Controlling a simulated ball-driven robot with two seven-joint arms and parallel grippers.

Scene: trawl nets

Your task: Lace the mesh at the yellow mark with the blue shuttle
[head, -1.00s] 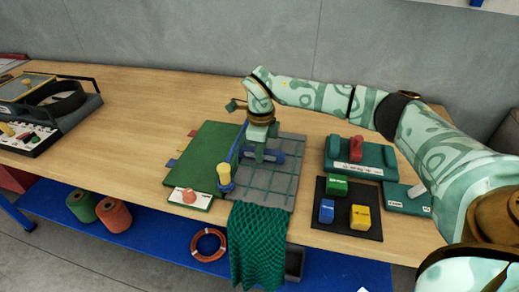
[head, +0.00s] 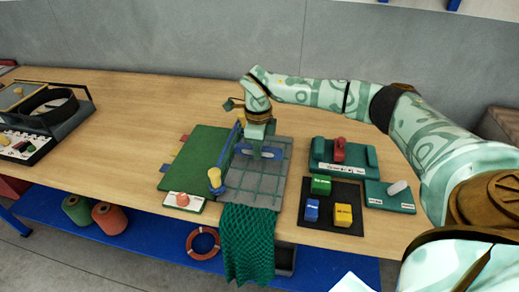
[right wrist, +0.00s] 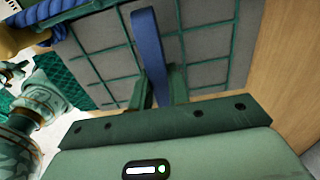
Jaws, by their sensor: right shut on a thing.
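The grey board with green mesh lines (head: 262,187) lies on the bench, with green netting (head: 247,245) hanging over the front edge. My right gripper (head: 257,148) is over the mesh and shut on the blue shuttle (head: 272,153). In the right wrist view the shuttle (right wrist: 148,45) stands out long between the fingers (right wrist: 160,88), over the mesh (right wrist: 100,55). I cannot tell whether it touches the cords. A yellow knob on a blue base (head: 215,178) is at the board's left edge. I cannot make out a yellow mark on the mesh. My left gripper is not in view.
A green mat (head: 190,160) lies left of the board. On the right are a dark tray (head: 325,222) with green, blue and yellow blocks, a green stand with a red piece (head: 338,150) and a green plate (head: 388,200). The bench's left middle is clear.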

